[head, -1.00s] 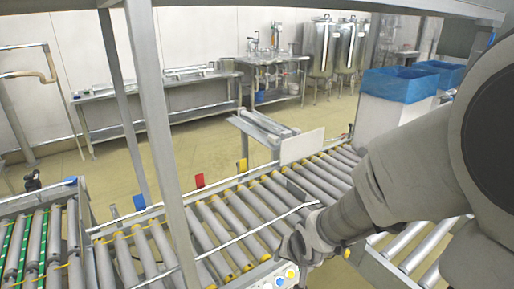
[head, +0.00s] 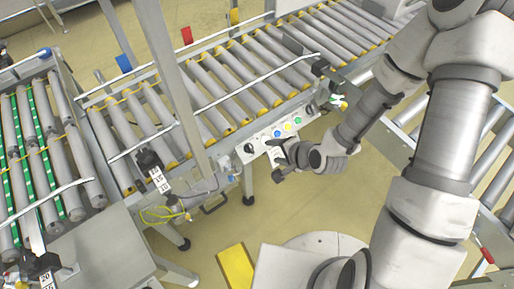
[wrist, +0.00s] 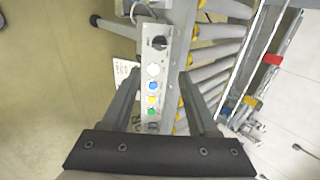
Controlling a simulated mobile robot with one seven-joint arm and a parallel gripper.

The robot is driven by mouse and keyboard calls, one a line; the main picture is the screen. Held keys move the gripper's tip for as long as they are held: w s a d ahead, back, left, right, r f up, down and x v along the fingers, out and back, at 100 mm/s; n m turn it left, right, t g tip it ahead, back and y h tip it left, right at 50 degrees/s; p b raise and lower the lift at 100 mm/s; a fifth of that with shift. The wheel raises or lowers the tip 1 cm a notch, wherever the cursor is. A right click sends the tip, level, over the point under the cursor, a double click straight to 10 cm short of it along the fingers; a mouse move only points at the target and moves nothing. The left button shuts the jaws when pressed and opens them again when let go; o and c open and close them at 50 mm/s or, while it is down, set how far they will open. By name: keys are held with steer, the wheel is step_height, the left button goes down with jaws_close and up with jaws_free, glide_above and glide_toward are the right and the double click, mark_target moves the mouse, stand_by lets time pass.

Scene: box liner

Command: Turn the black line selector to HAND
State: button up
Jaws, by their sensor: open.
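The black line selector (head: 249,148) is a round knob at the left end of the pale control panel (head: 258,143) on the conveyor's side. In the wrist view the selector (wrist: 159,43) is at the panel's upper end, with small labels around it that are too small to read. A row of white, blue, yellow and green buttons runs down the panel below it. My gripper (head: 279,158) is in front of the panel, right of the selector. In the wrist view its open, empty fingers (wrist: 160,76) straddle the panel's picture, with the selector beyond the fingertips and not touched.
The roller conveyor (head: 240,75) runs behind the panel. A black knob with a number label (head: 160,182) stands to the left. Yellow-green wires (head: 160,214) hang below the frame. A yellow plate (head: 236,268) lies in front. Open floor (head: 340,200) is below the gripper.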

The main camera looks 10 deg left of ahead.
steer(key=shift+f+b, duration=0.7)
steer(key=shift+b, duration=1.55)
steer(key=b, duration=1)
glide_toward(251, 149)
steer(key=x, duration=0.9)
steer(key=shift+c, duration=0.2)
jaws_close()
